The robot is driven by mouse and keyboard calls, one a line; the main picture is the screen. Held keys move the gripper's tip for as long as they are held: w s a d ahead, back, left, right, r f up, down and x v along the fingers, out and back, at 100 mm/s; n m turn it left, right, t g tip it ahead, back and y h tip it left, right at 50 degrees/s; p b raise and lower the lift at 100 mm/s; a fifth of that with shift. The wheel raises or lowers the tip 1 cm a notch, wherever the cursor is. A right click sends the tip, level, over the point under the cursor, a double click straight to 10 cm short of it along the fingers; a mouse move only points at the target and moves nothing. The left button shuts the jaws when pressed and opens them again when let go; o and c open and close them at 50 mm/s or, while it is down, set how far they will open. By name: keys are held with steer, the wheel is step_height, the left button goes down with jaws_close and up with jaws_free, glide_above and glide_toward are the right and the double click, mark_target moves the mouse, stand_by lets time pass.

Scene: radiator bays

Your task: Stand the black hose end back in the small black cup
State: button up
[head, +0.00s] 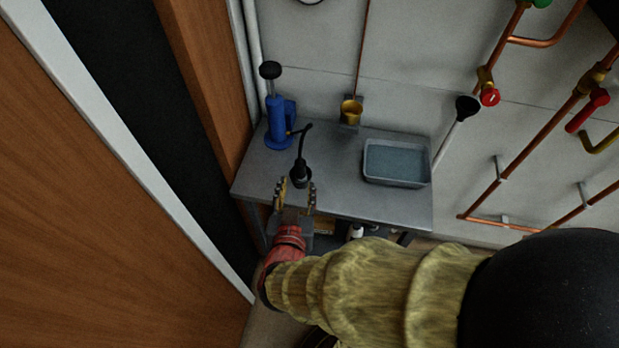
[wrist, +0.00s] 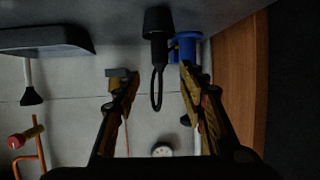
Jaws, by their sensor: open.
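The small black cup (head: 301,181) is on the grey metal bench, near its front left; it also shows at the top of the wrist view (wrist: 158,20). The black hose end (head: 301,165) appears to stand upright in the cup, and in the wrist view it shows as a narrower black piece (wrist: 157,42) in line with it. The thin black hose (head: 304,139) arches from the hose end to the blue pump (head: 279,124). My gripper (head: 297,187) is open at the cup's near side, its fingers apart and apparently empty. I cannot tell how deep the hose end sits.
A grey tray (head: 397,181) stands on the right of the metal bench (head: 345,205). A brass-coloured cup (head: 351,110) hangs on the wall behind. A plunger (head: 467,106) and copper pipes (head: 520,165) are to the right. A wooden panel (head: 205,85) rises close on the left.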

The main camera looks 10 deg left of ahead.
steer(key=w+r+g+y, duration=0.2)
steer(key=w+r+y, duration=0.15)
steer(key=r, duration=0.25)
steer(key=d+r+g, duration=0.2)
steer(key=d+r, duration=0.4)
steer(key=s+d+r+g+h, duration=0.1)
steer(key=s+d, duration=0.3)
steer(key=d, duration=0.4)
steer(key=s+d+m+g+h, duration=0.1)
steer(key=s+d, duration=0.3)
steer(key=d, duration=0.4)
steer(key=s+d+r+g+h, duration=0.1)
steer(key=s+d+h, duration=0.2)
steer(key=d, duration=0.4)
steer(key=shift+s+d+r+g, duration=0.3)
steer(key=shift+s+d+g, duration=0.1)
steer(key=shift+s, duration=0.45)
steer(key=shift+c, duration=0.5)
